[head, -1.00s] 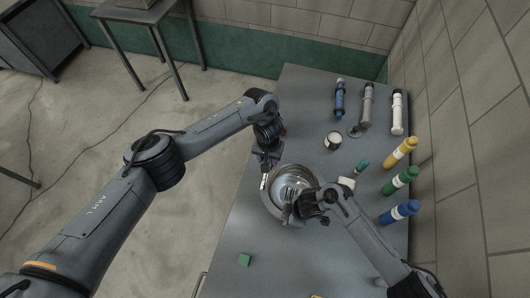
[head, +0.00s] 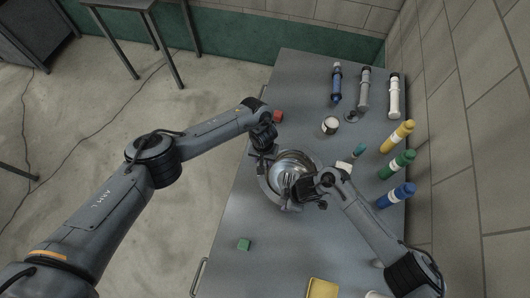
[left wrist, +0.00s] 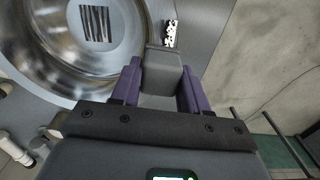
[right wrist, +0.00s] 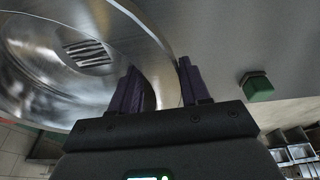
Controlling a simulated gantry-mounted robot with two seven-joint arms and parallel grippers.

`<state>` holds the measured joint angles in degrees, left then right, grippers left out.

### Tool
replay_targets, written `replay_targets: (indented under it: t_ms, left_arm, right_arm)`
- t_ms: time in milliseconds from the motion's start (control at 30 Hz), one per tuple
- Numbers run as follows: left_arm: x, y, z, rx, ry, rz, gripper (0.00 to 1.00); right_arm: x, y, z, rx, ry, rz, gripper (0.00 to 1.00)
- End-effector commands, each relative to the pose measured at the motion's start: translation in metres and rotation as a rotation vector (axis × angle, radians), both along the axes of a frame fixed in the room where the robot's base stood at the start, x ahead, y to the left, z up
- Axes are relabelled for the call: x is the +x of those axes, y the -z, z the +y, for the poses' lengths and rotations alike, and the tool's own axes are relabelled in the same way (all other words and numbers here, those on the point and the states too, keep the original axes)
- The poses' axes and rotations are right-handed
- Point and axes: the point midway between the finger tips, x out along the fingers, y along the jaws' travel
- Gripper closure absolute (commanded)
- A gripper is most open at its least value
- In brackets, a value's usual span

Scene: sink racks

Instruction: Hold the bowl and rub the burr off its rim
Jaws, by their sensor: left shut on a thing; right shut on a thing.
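A shiny metal bowl (head: 290,166) is over the bench, its inside facing up. It also shows in the left wrist view (left wrist: 45,62) and the right wrist view (right wrist: 52,92). My right gripper (right wrist: 158,80) is shut on the bowl's near rim, one finger on each side of the wall. My left gripper (head: 261,166) is at the bowl's left rim. It is shut on a grey block-like tool (left wrist: 162,75) with a black-and-white speckled piece at its far end. I cannot tell whether the tool touches the rim. I cannot make out the burr.
A green block (head: 243,245) lies on the bench (head: 230,215) at front left, a red block (head: 278,117) behind my left gripper. A white cup (head: 330,125), a white block (head: 344,167) and several bottles stand at back and right. A yellow item (head: 322,288) is at the front.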

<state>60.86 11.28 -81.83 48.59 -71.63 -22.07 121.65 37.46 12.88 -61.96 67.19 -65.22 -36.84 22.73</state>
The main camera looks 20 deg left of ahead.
Motion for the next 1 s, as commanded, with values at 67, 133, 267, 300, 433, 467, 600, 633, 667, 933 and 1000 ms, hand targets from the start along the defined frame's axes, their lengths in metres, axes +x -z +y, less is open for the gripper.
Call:
replay_targets:
  t_ms: [67,133,267,300,433,467,600,633,667,933,1000]
  left_arm:
    - [-0.008,0.001,0.0,0.0,0.002,0.001,0.84]
    - [-0.014,0.001,0.0,0.0,0.002,0.001,0.84]
    - [-0.026,0.001,-0.001,0.0,0.002,0.0,0.84]
    - [-0.028,0.001,-0.001,0.0,0.002,-0.001,0.84]
    - [-0.039,0.001,-0.002,0.0,0.001,0.0,0.84]
    - [-0.041,0.001,-0.002,0.0,0.002,0.0,0.84]
    - [-0.047,-0.002,-0.001,0.003,0.002,-0.003,0.84]
    - [-0.044,0.0,-0.002,0.003,-0.002,-0.002,0.84]
    - [-0.041,0.001,-0.002,0.002,-0.003,-0.001,0.84]
    - [-0.021,0.001,-0.001,0.001,-0.002,0.0,0.84]
    - [-0.014,0.001,-0.001,0.002,-0.003,0.0,0.84]
  right_arm:
    - [-0.002,0.002,0.0,-0.001,-0.002,0.004,0.81]
    - [-0.002,0.002,0.0,-0.001,-0.003,0.003,0.81]
    - [-0.002,0.002,0.0,-0.001,-0.003,0.003,0.81]
    - [-0.002,0.002,0.0,-0.001,-0.002,0.004,0.81]
    - [-0.002,0.002,0.0,-0.001,-0.003,0.004,0.81]
    - [-0.002,0.002,0.0,-0.001,-0.002,0.004,0.81]
    - [-0.002,0.002,0.0,-0.001,-0.002,0.004,0.8]
    - [-0.002,0.002,0.0,-0.001,-0.002,0.004,0.8]
    - [-0.002,0.002,0.0,-0.001,-0.003,0.004,0.81]
    - [-0.002,0.002,0.0,-0.001,-0.002,0.004,0.81]
    - [-0.002,0.002,0.0,-0.001,-0.002,0.004,0.81]
